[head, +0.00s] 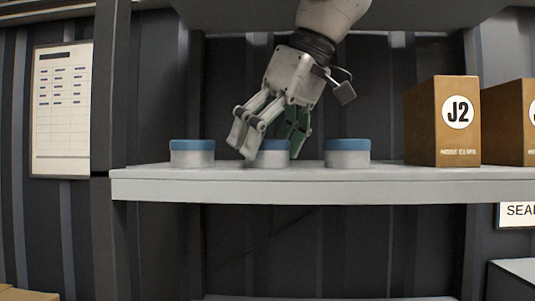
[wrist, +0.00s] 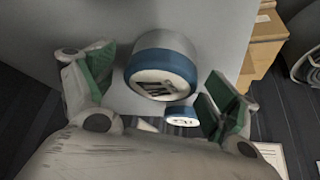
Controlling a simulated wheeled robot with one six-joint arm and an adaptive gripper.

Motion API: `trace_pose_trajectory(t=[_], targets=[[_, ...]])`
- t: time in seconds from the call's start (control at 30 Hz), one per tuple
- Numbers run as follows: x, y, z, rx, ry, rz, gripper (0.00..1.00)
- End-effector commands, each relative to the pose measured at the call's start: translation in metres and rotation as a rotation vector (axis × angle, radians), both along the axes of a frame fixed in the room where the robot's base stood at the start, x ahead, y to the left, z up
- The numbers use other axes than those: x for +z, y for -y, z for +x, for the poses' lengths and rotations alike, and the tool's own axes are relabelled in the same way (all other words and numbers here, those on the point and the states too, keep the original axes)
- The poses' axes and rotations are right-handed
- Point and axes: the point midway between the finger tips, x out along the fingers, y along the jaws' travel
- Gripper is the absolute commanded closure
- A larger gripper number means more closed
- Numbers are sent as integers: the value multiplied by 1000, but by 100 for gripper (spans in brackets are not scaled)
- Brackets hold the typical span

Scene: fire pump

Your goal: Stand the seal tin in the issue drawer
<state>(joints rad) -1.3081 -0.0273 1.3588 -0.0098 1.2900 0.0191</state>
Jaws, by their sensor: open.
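Three similar pale tins with blue lids stand upright in a row on the grey shelf (head: 300,186) in the head view: a left tin (head: 192,153), a middle tin (head: 273,158) and a right tin (head: 347,153). My gripper (head: 268,148) is open and points down at the middle tin, one finger at each side, the left finger partly covering it. In the wrist view, a blue-rimmed tin (wrist: 160,72) with dark lettering on its pale lid shows between the open fingers. A smaller blue-rimmed lid shows below it. I cannot make out which tin is the seal tin. No issue drawer is identifiable.
A brown box marked J2 (head: 442,122) stands right of the tins, with another brown box (head: 508,122) beside it. A sign reading "SEAL" (head: 518,212), cut off, hangs below the shelf's right end. A grey unit (head: 514,276) shows at the lower right.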

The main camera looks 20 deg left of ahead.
Motion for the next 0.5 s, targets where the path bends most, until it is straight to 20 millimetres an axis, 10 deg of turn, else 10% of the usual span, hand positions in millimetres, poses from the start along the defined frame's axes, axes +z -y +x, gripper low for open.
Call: trace_pose_trajectory(t=[0.23, 0.5], targets=[[-2, -1, 0, 0, 0, 1, 14], [-2, -1, 0, 0, 0, 1, 63]])
